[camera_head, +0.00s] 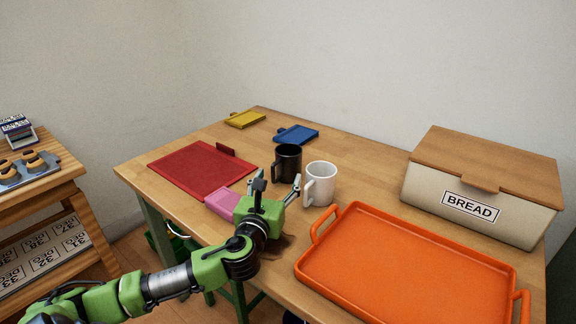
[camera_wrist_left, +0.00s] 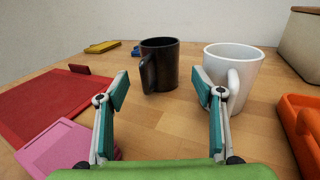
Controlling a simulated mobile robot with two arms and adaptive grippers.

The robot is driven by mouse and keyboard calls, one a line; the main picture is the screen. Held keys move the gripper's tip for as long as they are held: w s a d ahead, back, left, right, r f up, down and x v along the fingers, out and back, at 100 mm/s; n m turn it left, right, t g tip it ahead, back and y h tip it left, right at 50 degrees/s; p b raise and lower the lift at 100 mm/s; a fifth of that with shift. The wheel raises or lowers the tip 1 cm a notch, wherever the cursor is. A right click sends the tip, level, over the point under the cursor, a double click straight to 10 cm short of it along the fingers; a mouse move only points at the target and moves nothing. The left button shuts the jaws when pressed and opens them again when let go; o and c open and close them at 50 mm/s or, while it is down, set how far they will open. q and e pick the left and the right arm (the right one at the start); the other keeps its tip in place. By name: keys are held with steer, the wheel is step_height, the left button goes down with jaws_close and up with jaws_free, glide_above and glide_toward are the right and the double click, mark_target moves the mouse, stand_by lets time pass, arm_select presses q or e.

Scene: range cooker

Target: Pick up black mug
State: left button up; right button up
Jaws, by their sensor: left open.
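The black mug (camera_head: 288,161) stands upright on the wooden table, just beyond my left gripper. In the left wrist view the black mug (camera_wrist_left: 161,62) is ahead between the two fingers, with its handle on the left side. My left gripper (camera_head: 278,186) is open and empty, low over the table and short of the mug. It also shows in the left wrist view (camera_wrist_left: 160,95), its fingers wide apart. A white mug (camera_head: 320,182) stands close to the right of the black mug; in the wrist view it (camera_wrist_left: 232,72) is behind the right finger. My right gripper is not in view.
A red board (camera_head: 190,168) and a pink item (camera_head: 221,202) lie left of the gripper. An orange tray (camera_head: 400,262) is at front right, a bread box (camera_head: 425,187) behind it. Blue (camera_head: 297,134) and yellow (camera_head: 245,119) boards lie at the back. The strip before the black mug is clear.

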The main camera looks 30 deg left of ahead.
mark_target(285, 163)
arm_select(q)
steer(key=x, duration=0.6)
steer(key=shift+w+a+b, duration=0.15)
steer(key=shift+b, duration=0.2)
steer(key=shift+x, duration=2.4)
steer(key=shift+r, duration=0.1)
steer(key=c, duration=1.1)
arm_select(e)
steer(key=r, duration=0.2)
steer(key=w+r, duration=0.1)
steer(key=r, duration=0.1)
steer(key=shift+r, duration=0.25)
